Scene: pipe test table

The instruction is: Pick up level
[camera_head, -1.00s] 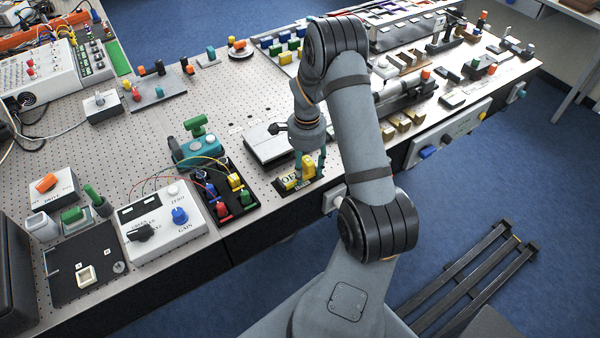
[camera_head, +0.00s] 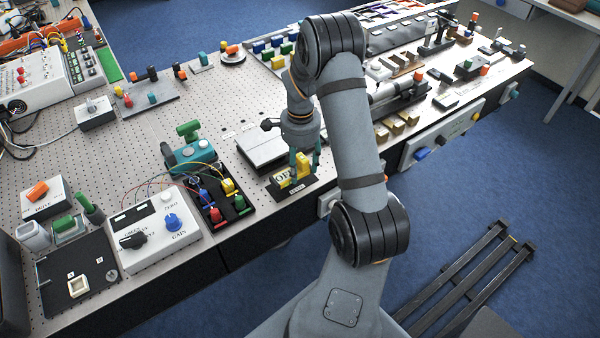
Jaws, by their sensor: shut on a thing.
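My gripper (camera_head: 305,160) hangs over the front edge of the table, pointing down, with teal fingers. It is shut on a yellow upright piece (camera_head: 302,168), which appears to be the level. The piece is at a dark plate (camera_head: 312,184) that has a yellow-and-white block marked "OFF" (camera_head: 283,178) at its left and a small label along its front. The fingers partly hide the piece. I cannot tell whether it is touching the plate or raised off it.
A silver flat box (camera_head: 262,148) lies just behind and left of the plate. A black tray with coloured plugs (camera_head: 222,205) and a white GAIN box (camera_head: 158,238) stand to the left. Several tan blocks (camera_head: 395,125) are to the right. The table edge is close in front.

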